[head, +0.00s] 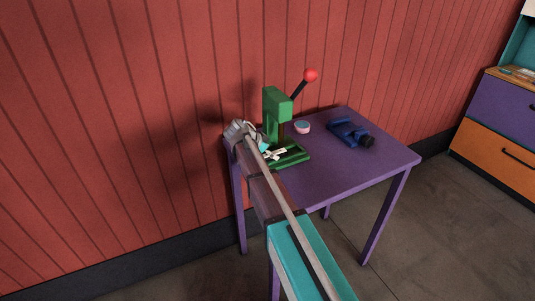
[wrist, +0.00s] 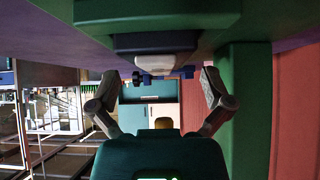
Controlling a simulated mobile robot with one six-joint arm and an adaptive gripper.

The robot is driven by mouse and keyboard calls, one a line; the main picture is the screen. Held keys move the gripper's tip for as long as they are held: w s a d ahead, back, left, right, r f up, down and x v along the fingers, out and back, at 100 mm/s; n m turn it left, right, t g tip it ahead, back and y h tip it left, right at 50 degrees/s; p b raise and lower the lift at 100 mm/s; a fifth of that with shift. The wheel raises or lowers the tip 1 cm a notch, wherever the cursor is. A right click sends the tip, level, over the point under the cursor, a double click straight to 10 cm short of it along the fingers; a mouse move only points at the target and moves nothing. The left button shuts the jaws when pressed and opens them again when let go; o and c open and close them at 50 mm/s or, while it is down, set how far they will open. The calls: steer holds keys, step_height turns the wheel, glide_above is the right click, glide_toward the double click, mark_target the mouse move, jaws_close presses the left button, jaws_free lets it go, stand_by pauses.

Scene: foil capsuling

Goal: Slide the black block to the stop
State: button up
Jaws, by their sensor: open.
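A dark, nearly black block (wrist: 155,43) shows at the top centre of the wrist view, against the green base (wrist: 155,14) of the press. This view is upside down, with the table along its top. A pale grey piece (wrist: 154,68) adjoins the block. My gripper (wrist: 160,76) is open, its two fingers apart on either side of the pale piece; I cannot tell if they touch anything. In the head view my gripper (head: 274,153) is low over the base of the green press (head: 277,103). The block cannot be made out there, and I cannot identify the stop.
The green press column (wrist: 246,115) stands close beside the right finger in the wrist view. A red-knobbed lever (head: 310,75) rises from the press. A small pink and teal bowl (head: 302,127) and a blue object (head: 344,132) lie on the purple table (head: 350,172), whose front right is clear.

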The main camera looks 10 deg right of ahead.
steer(key=shift+d+f, duration=0.2)
steer(key=c, duration=1.2)
steer(key=o, duration=1.2)
